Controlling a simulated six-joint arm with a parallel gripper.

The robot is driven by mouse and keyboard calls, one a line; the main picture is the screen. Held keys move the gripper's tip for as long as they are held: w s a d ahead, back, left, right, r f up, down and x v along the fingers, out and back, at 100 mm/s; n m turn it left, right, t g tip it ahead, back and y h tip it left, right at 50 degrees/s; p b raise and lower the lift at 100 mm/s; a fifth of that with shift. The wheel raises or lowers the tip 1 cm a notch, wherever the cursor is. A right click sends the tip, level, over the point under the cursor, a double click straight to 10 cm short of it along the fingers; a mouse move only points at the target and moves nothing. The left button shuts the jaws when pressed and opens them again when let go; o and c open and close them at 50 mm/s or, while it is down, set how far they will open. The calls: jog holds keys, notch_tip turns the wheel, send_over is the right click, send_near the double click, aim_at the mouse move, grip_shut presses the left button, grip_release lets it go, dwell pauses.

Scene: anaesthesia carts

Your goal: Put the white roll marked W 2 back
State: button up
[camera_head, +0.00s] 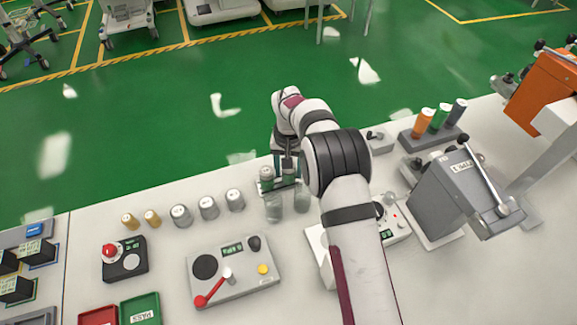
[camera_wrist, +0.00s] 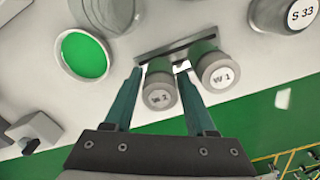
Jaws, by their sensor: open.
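In the wrist view, a pale roll marked W 2 (camera_wrist: 160,91) lies between the fingers of my gripper (camera_wrist: 160,68). The fingers are open, one on each side of it; I cannot tell whether either touches it. A similar roll marked W 1 (camera_wrist: 218,73) is just right of the right finger. Both rolls are at a dark bar-like holder (camera_wrist: 176,48); how they are seated is hidden. In the head view, my gripper (camera_head: 283,172) points down at the back edge of the table, with a capped roll (camera_head: 266,177) beside it, its mark unreadable.
Clear jars (camera_head: 273,208) stand in front of the gripper. Several labelled silver cans (camera_head: 208,207) stand to the left. A control panel (camera_head: 233,270) with a red lever lies nearer. Orange, green and grey cylinders stand in a rack (camera_head: 433,134) at right, behind a grey machine (camera_head: 462,195).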

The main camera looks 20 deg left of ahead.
notch_tip(320, 180, up, 12)
jog(key=s+d+r+m, duration=0.2)
jog(key=s+d+r, duration=0.25)
jog(key=d, duration=0.35)
jog(key=s+d+r+m, duration=0.25)
jog(key=d+r, duration=0.35)
jog(key=d, duration=0.3)
jog(key=s+d+f+m+y, duration=0.1)
jog(key=s+d, duration=0.4)
jog(key=s, duration=0.6)
jog(key=s+d+f+m, duration=0.2)
jog(key=s+d, duration=0.4)
jog(key=s, duration=0.5)
jog(key=shift+f+m+y, duration=0.2)
jog(key=shift+m+y, duration=0.2)
jog(key=shift+m, duration=0.45)
jog(key=shift+s+d, duration=0.1)
